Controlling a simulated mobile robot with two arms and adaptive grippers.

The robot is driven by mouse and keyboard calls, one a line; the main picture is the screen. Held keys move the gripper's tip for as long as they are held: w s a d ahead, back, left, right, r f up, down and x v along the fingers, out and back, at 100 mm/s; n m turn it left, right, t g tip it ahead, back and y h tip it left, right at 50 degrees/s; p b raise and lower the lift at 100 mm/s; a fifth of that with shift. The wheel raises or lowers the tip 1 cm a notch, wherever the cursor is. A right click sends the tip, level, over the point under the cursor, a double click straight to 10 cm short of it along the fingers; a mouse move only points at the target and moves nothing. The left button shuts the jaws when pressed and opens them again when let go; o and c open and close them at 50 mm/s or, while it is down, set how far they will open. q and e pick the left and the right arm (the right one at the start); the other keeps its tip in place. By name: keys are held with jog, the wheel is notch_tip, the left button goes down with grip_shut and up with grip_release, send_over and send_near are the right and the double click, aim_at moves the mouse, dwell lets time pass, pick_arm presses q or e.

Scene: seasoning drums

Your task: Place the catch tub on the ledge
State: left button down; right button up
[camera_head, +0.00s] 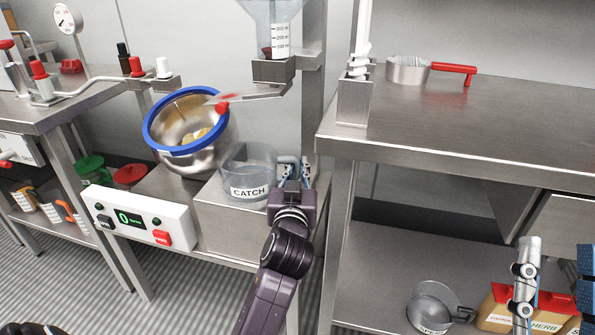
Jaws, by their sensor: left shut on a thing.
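The catch tub (237,168) is a clear round tub with a white CATCH label, upright just right of the steel drum (190,152) with the blue rim. It is over the steel box-shaped ledge (225,220); its bottom seems to meet the top, but I cannot tell whether it rests there. My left gripper (291,172) is shut on the tub's right side, its fingers partly hiding that side. My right gripper (556,268) is at the lower right edge, partly cut off, with its fingers apart and nothing visible between them.
A control panel (138,217) is in front of the drum. A dispenser spout (275,72) hangs above the tub. The right-hand bench (455,125) bears a red-handled sieve (408,70).

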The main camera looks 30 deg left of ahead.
pick_arm(q)
jog(key=shift+f, duration=0.2)
pick_arm(e)
jog(key=shift+s+d+r+t+y, duration=0.1)
jog(key=shift+s+r+t+y, duration=0.4)
jog(key=shift+s+r+t, duration=0.3)
